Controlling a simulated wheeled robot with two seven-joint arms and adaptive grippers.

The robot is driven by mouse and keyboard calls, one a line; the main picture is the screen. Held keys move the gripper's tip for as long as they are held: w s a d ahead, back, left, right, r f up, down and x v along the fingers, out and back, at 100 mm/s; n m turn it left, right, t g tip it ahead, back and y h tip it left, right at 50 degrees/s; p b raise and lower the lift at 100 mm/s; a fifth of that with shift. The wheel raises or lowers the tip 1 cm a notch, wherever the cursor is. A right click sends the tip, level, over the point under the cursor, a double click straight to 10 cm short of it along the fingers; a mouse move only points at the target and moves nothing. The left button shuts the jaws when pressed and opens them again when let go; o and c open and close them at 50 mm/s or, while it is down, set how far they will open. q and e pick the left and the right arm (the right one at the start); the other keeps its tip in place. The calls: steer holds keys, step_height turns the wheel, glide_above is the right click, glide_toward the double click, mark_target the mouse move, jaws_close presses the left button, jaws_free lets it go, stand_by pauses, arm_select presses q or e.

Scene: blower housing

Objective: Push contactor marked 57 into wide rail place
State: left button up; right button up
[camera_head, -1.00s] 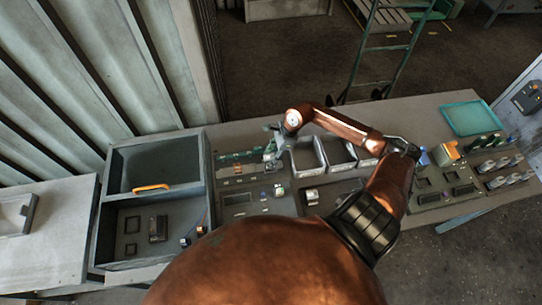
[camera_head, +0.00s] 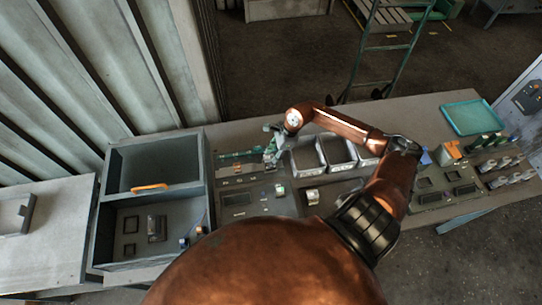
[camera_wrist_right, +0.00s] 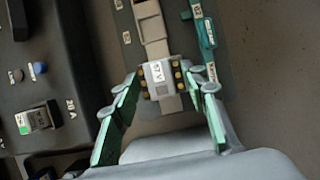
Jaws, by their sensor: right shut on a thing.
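In the right wrist view a pale contactor (camera_wrist_right: 160,78) with brass terminals along its sides sits between the green fingers of my right gripper (camera_wrist_right: 160,88). Its white label is turned round and seems to read 57. My right gripper is shut on it. A beige rail (camera_wrist_right: 151,24) runs up from the contactor, which is in line with it; whether it is fully seated I cannot tell. In the head view my right gripper (camera_head: 271,150) is low over the panel by the green strip (camera_head: 238,155); the contactor cannot be made out there. My left gripper is not in view.
A teal rail piece (camera_wrist_right: 206,35) stands close right of the beige rail. A panel with a green-lit switch (camera_wrist_right: 36,119) lies left. In the head view, metal bins (camera_head: 306,155) are right of the gripper and a grey box (camera_head: 155,168) is left.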

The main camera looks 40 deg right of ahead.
steer(key=shift+f+b, duration=0.7)
stand_by(0.6)
steer(key=o, duration=1.1)
steer(key=shift+o, duration=0.2)
steer(key=v, duration=1.2)
